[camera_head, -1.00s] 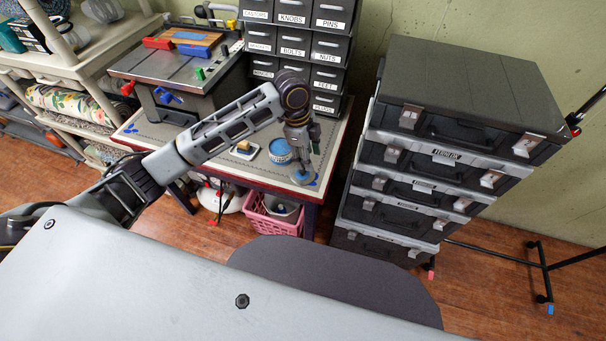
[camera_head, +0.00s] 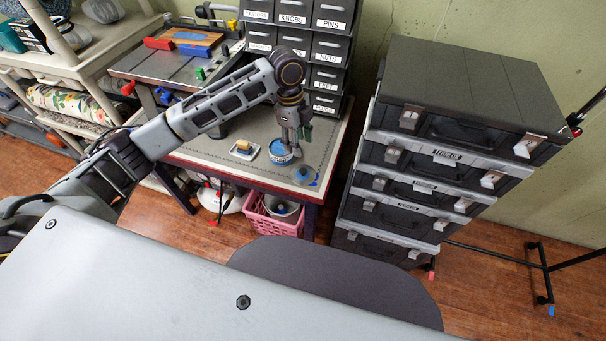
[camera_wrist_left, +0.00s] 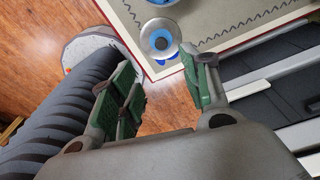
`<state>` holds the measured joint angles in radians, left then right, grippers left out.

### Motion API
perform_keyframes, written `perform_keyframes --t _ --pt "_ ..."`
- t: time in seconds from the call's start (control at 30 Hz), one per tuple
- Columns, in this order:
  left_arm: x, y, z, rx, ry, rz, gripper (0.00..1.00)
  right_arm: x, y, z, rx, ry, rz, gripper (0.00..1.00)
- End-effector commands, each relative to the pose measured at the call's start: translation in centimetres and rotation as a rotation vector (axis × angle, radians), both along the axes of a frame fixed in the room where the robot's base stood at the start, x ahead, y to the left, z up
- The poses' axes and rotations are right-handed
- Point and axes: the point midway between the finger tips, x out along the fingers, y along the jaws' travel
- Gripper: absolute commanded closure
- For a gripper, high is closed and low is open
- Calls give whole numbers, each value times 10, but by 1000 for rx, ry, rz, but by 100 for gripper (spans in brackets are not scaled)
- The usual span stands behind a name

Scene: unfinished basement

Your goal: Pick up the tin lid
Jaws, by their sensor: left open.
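The tin lid (camera_head: 304,175) looks like a round grey disc with a blue centre. It lies near the front right corner of the worktable; the left wrist view also shows it (camera_wrist_left: 160,38), beyond my fingertips. The blue tin (camera_head: 279,155) stands on the tabletop just left of and behind the lid, partly covered by my gripper in the head view. My left gripper (camera_head: 291,148) hangs fingers-down in front of the tin in that view, up and left of the lid. Its green-padded fingers (camera_wrist_left: 158,68) are apart with nothing between them. My right gripper is not in view.
Labelled drawers (camera_head: 327,48) stand behind. Stacked dark cases (camera_head: 440,150) rise close on the right. A pink basket (camera_head: 272,220) is below the table edge.

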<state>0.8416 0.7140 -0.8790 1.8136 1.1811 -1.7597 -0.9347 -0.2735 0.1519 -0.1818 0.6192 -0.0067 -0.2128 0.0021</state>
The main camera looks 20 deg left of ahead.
Motion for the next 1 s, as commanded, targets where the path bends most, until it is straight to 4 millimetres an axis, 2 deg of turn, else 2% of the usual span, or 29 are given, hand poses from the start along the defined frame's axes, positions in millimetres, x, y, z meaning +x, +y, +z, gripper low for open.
perform_keyframes --t 0.27,0.6,0.77,1.0 --pt "-1 -3 -30 0 2 0 53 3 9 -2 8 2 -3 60" --pt "-2 -8 -72 0 1 1 53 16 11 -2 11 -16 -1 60" --pt "-2 -9 -81 0 0 0 53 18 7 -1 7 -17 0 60" --pt "-2 -10 -82 0 0 0 53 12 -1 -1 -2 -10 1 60"
